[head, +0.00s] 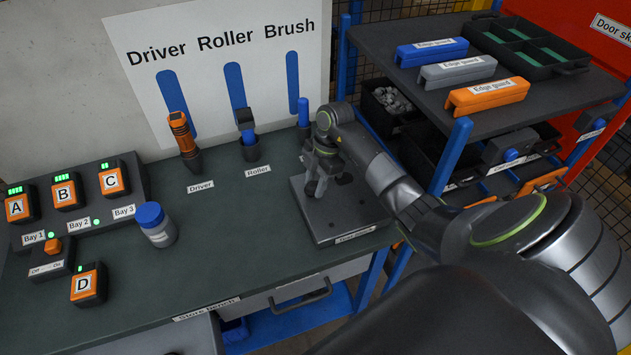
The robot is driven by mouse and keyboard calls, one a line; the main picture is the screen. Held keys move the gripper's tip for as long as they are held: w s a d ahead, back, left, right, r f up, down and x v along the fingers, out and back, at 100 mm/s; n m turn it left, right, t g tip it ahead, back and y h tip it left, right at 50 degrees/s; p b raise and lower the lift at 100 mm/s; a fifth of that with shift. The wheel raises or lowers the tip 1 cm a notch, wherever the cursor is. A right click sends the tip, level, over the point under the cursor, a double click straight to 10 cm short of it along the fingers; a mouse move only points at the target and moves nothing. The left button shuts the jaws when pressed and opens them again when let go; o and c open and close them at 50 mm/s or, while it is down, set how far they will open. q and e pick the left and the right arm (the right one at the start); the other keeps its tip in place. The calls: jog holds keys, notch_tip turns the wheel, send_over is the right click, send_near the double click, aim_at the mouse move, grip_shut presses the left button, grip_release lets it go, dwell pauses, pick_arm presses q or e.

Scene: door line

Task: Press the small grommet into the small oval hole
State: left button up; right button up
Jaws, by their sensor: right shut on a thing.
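My right gripper (318,178) is pointed down over the dark grey plate (345,222) at the right end of the bench. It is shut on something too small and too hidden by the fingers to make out. I cannot pick out the small grommet or the small oval hole for certain. Some dark spots show on the plate beside and in front of the gripper, but their shape is not clear. Whether the held thing touches the plate cannot be told. My left gripper is not in view.
On the bench (200,275) stand a driver (183,137), a roller (247,130), a blue-capped jar (157,226) and battery packs, with D (86,285) loose in front. A shelf (420,82) with edge guards stands at the right. The bench middle is clear.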

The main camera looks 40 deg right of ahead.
jog(key=shift+f, duration=0.1)
dwell(0.4)
dwell(0.4)
jog(key=o, duration=1.1)
jog(key=shift+o, duration=0.2)
jog(key=p+v, duration=1.1)
jog(key=v, duration=0.6)
jog(key=shift+p, duration=0.3)
